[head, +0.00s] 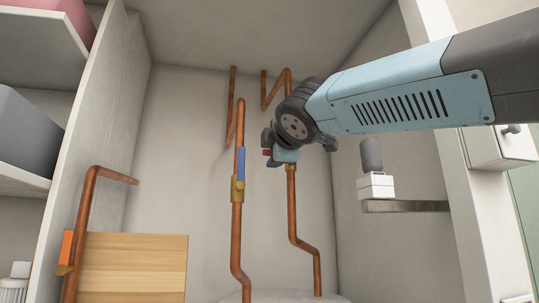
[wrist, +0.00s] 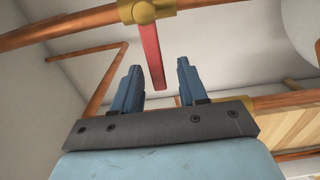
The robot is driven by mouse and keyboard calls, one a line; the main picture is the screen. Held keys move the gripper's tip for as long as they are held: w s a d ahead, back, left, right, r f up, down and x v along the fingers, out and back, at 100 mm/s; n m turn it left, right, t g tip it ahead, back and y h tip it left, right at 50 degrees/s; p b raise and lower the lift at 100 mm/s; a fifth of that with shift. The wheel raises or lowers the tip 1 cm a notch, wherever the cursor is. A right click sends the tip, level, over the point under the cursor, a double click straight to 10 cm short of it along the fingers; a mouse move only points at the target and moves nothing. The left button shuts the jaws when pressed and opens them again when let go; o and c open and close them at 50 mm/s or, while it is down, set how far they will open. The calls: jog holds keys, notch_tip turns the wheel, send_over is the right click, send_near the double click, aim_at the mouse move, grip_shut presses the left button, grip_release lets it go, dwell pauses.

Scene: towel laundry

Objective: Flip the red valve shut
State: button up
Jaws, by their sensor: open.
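The red valve handle (wrist: 151,55) is a flat red lever in the wrist view. It hangs from a brass valve body (wrist: 146,10) on a copper pipe and appears crosswise to that pipe. My gripper (wrist: 159,66) is open, its two blue fingers apart, with the lever's free end showing between them. I cannot tell whether either finger touches it. In the head view my gripper (head: 281,152) is at the right-hand vertical pipe (head: 292,205) and hides most of the valve. Only a small red bit (head: 266,153) shows at its left.
A blue-handled valve (head: 240,165) is on the pipe just left, its handle along the pipe. An orange-handled valve (head: 67,247) and a wooden board (head: 135,268) are lower left. A metal bracket (head: 405,206) is at the right wall. Cabinet walls enclose both sides.

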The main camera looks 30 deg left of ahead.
jog(key=v, duration=1.3)
jog(key=shift+d, duration=0.2)
jog(key=shift+s, duration=0.1)
